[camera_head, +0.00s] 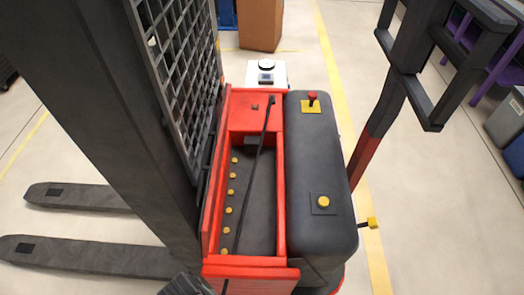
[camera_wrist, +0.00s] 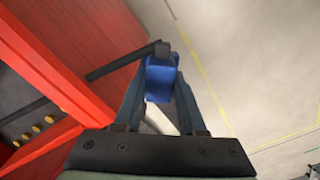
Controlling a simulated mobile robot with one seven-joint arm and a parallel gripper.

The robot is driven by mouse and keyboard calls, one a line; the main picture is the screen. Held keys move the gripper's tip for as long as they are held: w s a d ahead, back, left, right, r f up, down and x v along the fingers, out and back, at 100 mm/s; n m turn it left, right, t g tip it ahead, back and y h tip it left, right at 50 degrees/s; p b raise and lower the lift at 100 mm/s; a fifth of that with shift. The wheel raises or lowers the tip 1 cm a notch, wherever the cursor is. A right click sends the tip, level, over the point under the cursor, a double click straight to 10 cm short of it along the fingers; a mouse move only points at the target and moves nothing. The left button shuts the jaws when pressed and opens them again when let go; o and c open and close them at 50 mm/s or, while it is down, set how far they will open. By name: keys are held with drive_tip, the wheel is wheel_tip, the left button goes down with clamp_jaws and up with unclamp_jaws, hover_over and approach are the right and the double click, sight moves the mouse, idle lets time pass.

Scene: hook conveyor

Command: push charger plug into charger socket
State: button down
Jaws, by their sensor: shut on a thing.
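My gripper (camera_wrist: 161,88) shows in the wrist view, with its two fingers closed on either side of a blue block, which looks like the charger plug (camera_wrist: 160,80). The upper end of the plug is next to the knobbed end of a dark rod (camera_wrist: 125,62); I cannot tell whether they touch. I cannot make out a charger socket in either view. In the head view neither the plug nor my gripper can be clearly seen.
A forklift-like truck with a red open tray (camera_head: 281,190), a dark grey cover (camera_head: 318,150) and a dark mast (camera_head: 110,90) fills the head view. Its forks (camera_head: 80,198) reach left. A cardboard box (camera_head: 261,22) stands behind.

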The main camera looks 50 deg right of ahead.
drive_tip(key=shift+w+a+f, duration=0.1)
drive_tip(key=shift+a+f, duration=0.25)
drive_tip(key=shift+a, duration=0.35)
wheel_tip(320, 180, down, 6)
drive_tip(key=b, duration=0.6)
drive_tip(key=shift+d, duration=0.15)
